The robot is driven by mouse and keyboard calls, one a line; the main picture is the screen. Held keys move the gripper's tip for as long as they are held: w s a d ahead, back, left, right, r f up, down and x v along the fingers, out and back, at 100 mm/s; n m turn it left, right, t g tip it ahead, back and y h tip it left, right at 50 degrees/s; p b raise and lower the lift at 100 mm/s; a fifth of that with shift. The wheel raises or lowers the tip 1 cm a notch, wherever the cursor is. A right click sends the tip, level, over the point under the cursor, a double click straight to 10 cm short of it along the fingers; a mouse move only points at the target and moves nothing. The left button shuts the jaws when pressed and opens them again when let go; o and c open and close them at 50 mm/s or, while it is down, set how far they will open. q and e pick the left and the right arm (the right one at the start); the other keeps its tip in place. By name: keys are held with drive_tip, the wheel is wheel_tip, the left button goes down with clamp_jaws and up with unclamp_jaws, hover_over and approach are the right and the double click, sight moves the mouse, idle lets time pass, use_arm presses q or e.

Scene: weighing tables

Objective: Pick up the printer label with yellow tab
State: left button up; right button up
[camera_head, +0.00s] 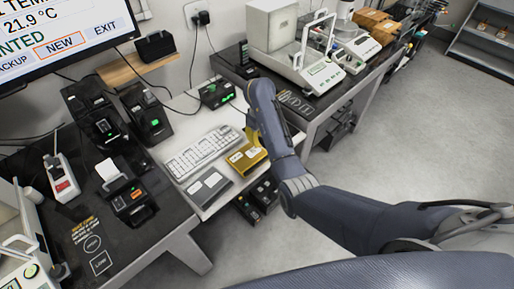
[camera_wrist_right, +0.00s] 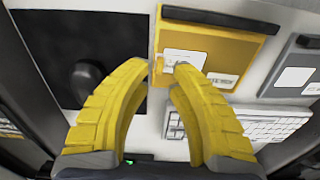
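A yellow-orange tray or board (camera_wrist_right: 248,32) lies ahead of my right gripper in the wrist view, and it also shows in the head view (camera_head: 256,166) beside the keyboard. A white label (camera_wrist_right: 189,58) lies on it, its near end partly hidden by the fingertips. A second white label (camera_wrist_right: 224,80) lies beside it. My right gripper (camera_wrist_right: 166,67) has its yellow fingers curved toward each other with a small gap between the tips, over the board's edge at the label. Whether they touch the label is unclear. In the head view the gripper is mostly hidden behind its own arm. My left gripper is not in view.
A white keyboard (camera_head: 198,152) lies left of the board. A grey board with pale labels (camera_head: 209,186) lies in front of it. Black printers (camera_head: 146,114) stand on the left table; one has white paper (camera_head: 108,171) sticking up. A balance (camera_head: 322,74) stands at the back.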

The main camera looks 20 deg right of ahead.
drive_tip(key=shift+f, duration=1.8)
drive_tip(key=shift+c, duration=0.4)
clamp_jaws()
